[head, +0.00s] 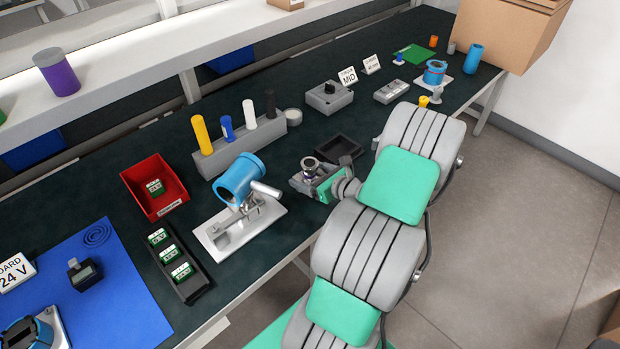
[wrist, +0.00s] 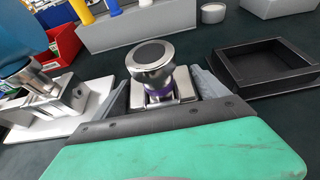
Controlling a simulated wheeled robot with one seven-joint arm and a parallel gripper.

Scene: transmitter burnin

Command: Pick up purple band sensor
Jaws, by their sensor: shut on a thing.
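The purple band sensor (wrist: 152,65) is a silver round-topped cylinder with a purple band low on its body. It stands upright between the fingers of my gripper (wrist: 158,95) in the wrist view. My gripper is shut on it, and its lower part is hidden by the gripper. In the head view the sensor (head: 310,163) shows small at the end of my gripper (head: 311,175), above the dark bench top. How far it is from the bench I cannot tell.
An empty black tray (wrist: 233,60) lies just right of my gripper. A blue clamp fixture (head: 238,180) on a white plate stands to the left. A grey rack (head: 220,160) with coloured cylinders is behind. A red bin (head: 132,192) lies further left.

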